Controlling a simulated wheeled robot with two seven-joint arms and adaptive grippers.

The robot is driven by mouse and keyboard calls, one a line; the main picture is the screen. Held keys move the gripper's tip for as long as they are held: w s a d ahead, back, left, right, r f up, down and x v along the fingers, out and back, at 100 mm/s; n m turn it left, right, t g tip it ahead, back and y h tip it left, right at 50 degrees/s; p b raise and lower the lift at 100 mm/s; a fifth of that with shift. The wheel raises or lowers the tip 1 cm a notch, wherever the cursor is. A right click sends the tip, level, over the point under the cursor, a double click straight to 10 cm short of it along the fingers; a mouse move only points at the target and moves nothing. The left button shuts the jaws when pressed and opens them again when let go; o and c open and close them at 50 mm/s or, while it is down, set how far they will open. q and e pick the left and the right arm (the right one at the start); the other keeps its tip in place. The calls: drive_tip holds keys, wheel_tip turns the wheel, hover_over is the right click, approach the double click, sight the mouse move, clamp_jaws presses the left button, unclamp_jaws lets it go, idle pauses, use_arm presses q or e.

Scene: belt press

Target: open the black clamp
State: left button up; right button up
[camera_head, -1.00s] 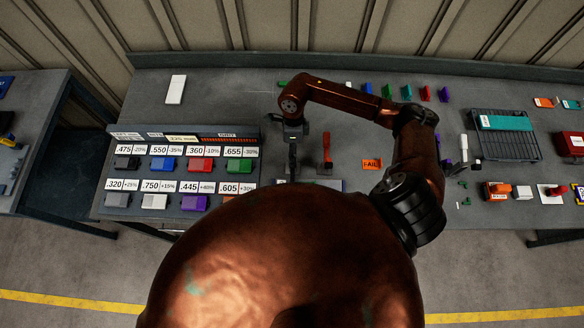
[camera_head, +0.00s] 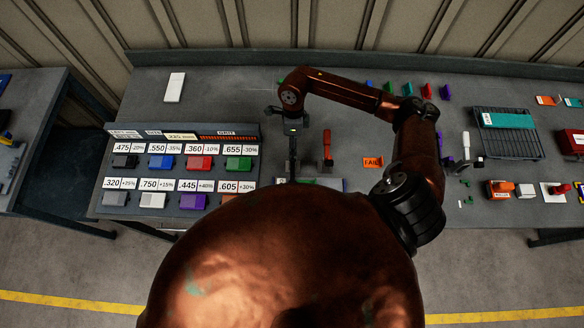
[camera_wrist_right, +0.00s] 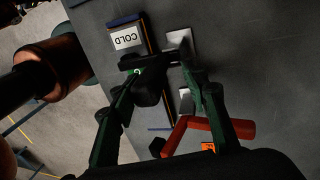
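The black clamp (camera_head: 292,162) stands on the bench in the middle of the head view, its dark lever upright. My right gripper (camera_head: 290,124) is over the top of this lever, seen from above with its sides spread. In the right wrist view its green fingers (camera_wrist_right: 160,62) are apart. The dark clamp (camera_wrist_right: 148,88) shows between and beside them; whether a finger touches it I cannot tell. My left gripper is not in view.
A red clamp (camera_head: 327,148) stands just right of the black one, and its red handle (camera_wrist_right: 200,128) is close to my fingers. A "COLD" label (camera_wrist_right: 127,38) is beside the fingers. A rack of coloured blocks (camera_head: 180,172) lies left, and an orange "FAIL" label (camera_head: 372,162) lies right.

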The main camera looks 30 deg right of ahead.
drive_tip(key=w+d+f+b, duration=0.2)
drive_tip(key=w+d+b, duration=0.1)
drive_tip(key=w+b, duration=0.2)
drive_tip(key=shift+w+d+f+b, duration=0.2)
drive_tip(key=shift+w+f+b, duration=0.1)
drive_tip(key=shift+b, duration=0.3)
idle(0.6)
drive_tip(key=shift+w+d+f+b, duration=0.35)
drive_tip(key=shift+w+f+b, duration=0.15)
drive_tip(key=shift+b, duration=0.25)
drive_tip(key=shift+s, duration=0.1)
drive_tip(key=shift+o, duration=1.1)
drive_tip(key=shift+c, duration=1.1)
drive_tip(key=p+v, duration=0.2)
drive_tip(key=v, duration=0.5)
